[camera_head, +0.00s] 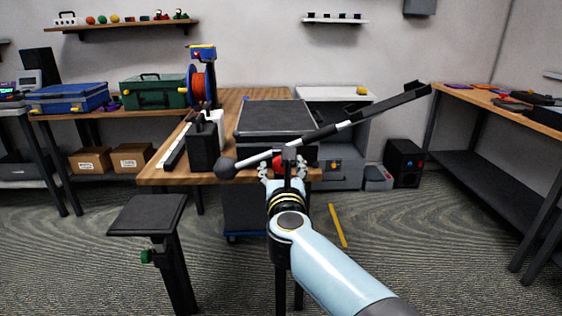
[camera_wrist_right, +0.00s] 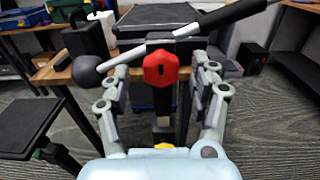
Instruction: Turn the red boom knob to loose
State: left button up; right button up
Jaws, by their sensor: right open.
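The red boom knob (camera_wrist_right: 160,69) is a faceted red knob on a dark clamp at the boom's pivot. In the head view a part of the knob (camera_head: 279,162) shows beside the clamp, partly hidden by my gripper. The boom (camera_head: 325,131) is a slanted pole with a black ball at its lower left end and a black upper right end. My right gripper (camera_wrist_right: 160,95) is open, with its fingers on either side below the knob; no contact is visible. In the head view my right gripper (camera_head: 284,170) is just under the clamp. My left gripper is not in view.
The wooden table (camera_head: 160,177) stands behind the boom with a black case (camera_head: 270,118) and a cable reel (camera_head: 201,80). A black stool-like stand (camera_head: 147,214) is at the left front. A yellow stick (camera_head: 338,226) lies on the floor. A workbench (camera_head: 500,107) is at right.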

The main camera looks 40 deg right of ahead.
jog(key=shift+x, duration=1.45)
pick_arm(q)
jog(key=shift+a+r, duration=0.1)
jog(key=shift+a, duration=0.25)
pick_arm(e)
jog(key=c, duration=1.2)
